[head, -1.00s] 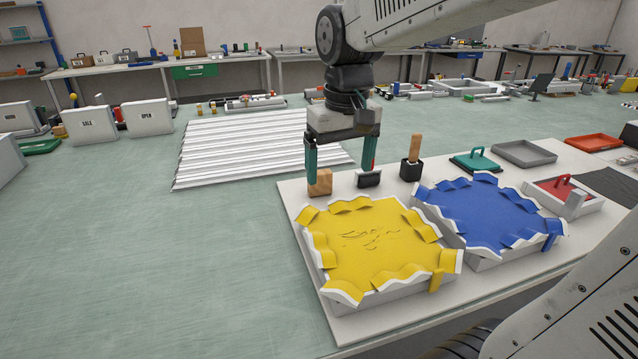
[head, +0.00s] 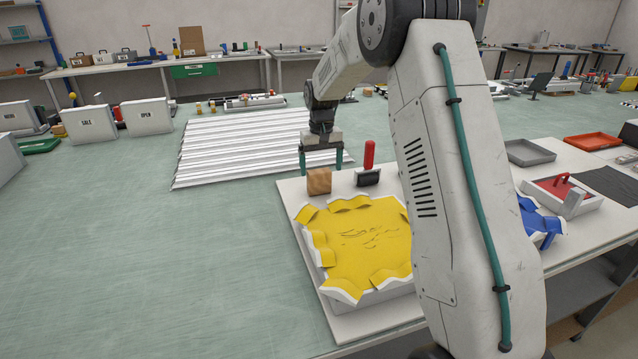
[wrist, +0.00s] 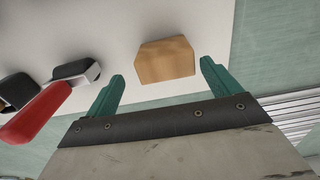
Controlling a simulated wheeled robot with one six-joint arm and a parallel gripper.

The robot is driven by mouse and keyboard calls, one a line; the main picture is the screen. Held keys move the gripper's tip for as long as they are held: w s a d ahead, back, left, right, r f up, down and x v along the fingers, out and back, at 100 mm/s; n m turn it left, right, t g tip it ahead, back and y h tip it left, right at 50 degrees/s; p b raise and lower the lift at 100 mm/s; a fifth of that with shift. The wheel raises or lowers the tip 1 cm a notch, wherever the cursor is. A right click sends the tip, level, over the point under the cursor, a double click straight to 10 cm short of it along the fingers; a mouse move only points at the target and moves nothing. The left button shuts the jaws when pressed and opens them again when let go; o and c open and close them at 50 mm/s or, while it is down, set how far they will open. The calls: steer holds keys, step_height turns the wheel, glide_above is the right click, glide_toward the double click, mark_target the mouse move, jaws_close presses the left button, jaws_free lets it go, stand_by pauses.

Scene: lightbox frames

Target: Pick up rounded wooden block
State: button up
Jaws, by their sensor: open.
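The rounded wooden block (head: 319,182) stands on the white board's far left corner, behind the yellow-lined tray. In the wrist view the block (wrist: 166,60) lies ahead of and between the two green fingers, with gaps on both sides. My gripper (head: 321,172) is open and empty. In the head view it is over or just behind the block, and the block hides part of the fingers. In the wrist view the fingertips (wrist: 163,72) are level with the block's near part. I cannot tell their exact height.
A roller with a red handle (head: 369,165) stands close to the block's right, and shows left of the fingers in the wrist view (wrist: 40,112). The yellow-lined tray (head: 350,240) is in front. Ribbed white sheets (head: 230,150) lie behind left. The left table area is clear.

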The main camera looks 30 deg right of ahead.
mark_target(319, 182)
steer(key=f, duration=0.4)
steer(key=a+f, duration=0.1)
steer(key=shift+s+f, duration=0.1)
steer(key=shift+f, duration=0.3)
steer(key=c, duration=1.1)
